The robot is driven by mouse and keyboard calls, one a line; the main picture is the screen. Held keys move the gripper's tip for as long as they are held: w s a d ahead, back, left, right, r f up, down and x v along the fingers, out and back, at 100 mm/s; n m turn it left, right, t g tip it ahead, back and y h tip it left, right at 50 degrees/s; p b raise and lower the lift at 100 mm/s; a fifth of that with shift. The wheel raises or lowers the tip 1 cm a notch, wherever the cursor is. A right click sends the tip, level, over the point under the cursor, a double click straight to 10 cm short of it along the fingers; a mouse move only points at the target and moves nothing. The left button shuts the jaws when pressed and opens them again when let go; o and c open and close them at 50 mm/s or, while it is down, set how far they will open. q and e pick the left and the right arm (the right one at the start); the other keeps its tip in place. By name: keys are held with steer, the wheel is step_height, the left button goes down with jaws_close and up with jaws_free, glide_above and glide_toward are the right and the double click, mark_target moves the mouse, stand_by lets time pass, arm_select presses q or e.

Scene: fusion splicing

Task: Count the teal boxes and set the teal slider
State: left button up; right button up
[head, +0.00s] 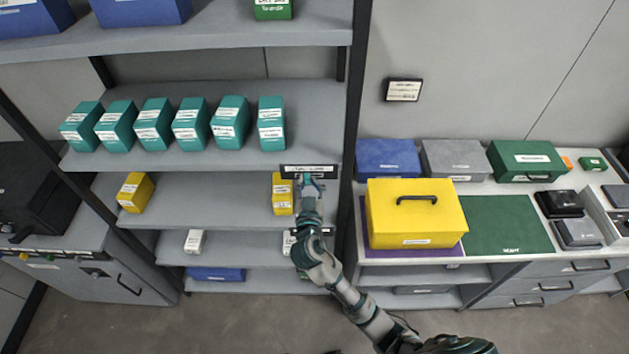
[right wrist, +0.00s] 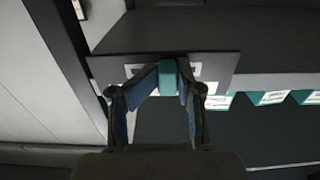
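Several teal boxes (head: 192,124) with white labels stand in a row on the shelf in the head view, the rightmost set slightly apart. A dark plate with a white label strip (head: 309,171) is at the right end of that shelf's front edge. My right gripper (head: 309,183) is at this plate and hides part of it. In the right wrist view the teal slider (right wrist: 168,77) sits on the plate between the fingertips of my right gripper (right wrist: 169,80), which close in on both its sides and look to touch it. My left gripper is not in view.
Yellow boxes (head: 135,192) stand on the shelf below, with a white box (head: 194,241) and a blue box (head: 216,274) lower down. A black shelf post (head: 352,130) rises right of my gripper. The counter at right holds a yellow case (head: 416,215) and a green mat (head: 507,224).

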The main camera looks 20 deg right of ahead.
steer(key=a, duration=0.3)
steer(key=shift+s+r, duration=0.1)
steer(key=shift+r, duration=0.25)
jaws_close()
steer(key=shift+s+d+b, duration=0.15)
steer(key=shift+d+b, duration=0.6)
steer(key=shift+d, duration=0.15)
steer(key=shift+a+r, duration=0.1)
steer(key=shift+a, duration=0.35)
steer(key=o, duration=0.7)
jaws_free()
steer(key=shift+w+a, duration=0.4)
steer(key=shift+a, duration=0.45)
steer(key=shift+c, duration=0.2)
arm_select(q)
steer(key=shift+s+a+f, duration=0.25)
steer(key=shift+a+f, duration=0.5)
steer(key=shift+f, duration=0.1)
arm_select(e)
steer(key=d+v, duration=0.1)
steer(key=v, duration=1)
steer(key=shift+s+f, duration=0.25)
steer(key=shift+s, duration=0.1)
